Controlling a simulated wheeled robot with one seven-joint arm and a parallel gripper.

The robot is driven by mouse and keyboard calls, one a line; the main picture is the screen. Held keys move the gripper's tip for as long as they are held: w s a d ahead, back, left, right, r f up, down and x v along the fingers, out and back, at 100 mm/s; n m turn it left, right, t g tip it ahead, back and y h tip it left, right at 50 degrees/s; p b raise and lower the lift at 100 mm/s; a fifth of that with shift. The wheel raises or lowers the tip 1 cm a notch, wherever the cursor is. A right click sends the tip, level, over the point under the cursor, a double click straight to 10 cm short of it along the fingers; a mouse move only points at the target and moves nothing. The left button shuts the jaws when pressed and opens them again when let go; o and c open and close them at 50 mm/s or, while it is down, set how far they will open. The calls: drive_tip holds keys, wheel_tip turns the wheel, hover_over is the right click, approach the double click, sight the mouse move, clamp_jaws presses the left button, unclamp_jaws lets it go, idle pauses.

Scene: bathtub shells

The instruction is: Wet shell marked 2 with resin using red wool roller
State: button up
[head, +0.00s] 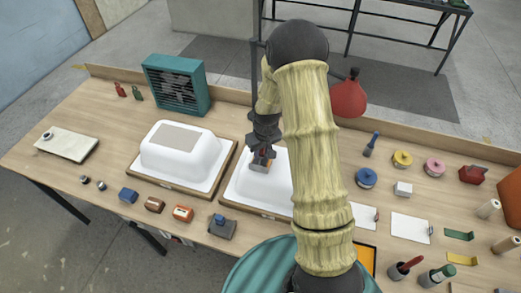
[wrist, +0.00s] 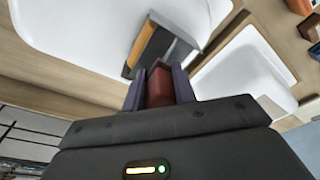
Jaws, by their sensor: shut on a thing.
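My gripper (head: 263,153) is shut on the red handle (wrist: 160,88) of a tool with an orange and grey block-shaped head (wrist: 150,48). I cannot tell from its shape whether it is the red wool roller. The tool is over the right white shell (head: 280,185), which sits on a wooden board and is partly hidden by my arm. I cannot tell whether the head touches it. The left white shell (head: 205,160) has a beige patch on top. Both shells show in the wrist view; no number is readable on either.
A teal fan box (head: 176,84) stands behind the left shell. Small coloured blocks, such as an orange one (head: 183,214), line the front. Round tins, including a yellow one (head: 402,159), white sheets (head: 411,228) and pots with handles (head: 405,267) crowd the right side.

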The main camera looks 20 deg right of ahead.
drive_tip(key=shift+s+d, duration=0.5)
drive_tip(key=shift+d, duration=0.2)
drive_tip(key=shift+s+d, duration=0.45)
drive_tip(key=shift+d, duration=0.25)
drive_tip(key=shift+s+d, duration=0.45)
drive_tip(key=shift+d, duration=0.3)
drive_tip(key=shift+s+d, duration=0.45)
drive_tip(key=shift+d, duration=0.25)
drive_tip(key=shift+s+d, duration=0.45)
drive_tip(key=shift+d, duration=0.25)
drive_tip(key=shift+s+d, duration=0.45)
drive_tip(key=shift+d, duration=0.2)
drive_tip(key=shift+s+d, duration=0.1)
drive_tip(key=shift+d, duration=0.05)
drive_tip(key=shift+s+d+f, duration=0.15)
drive_tip(key=shift+s+d, duration=0.85)
drive_tip(key=shift+d, duration=0.3)
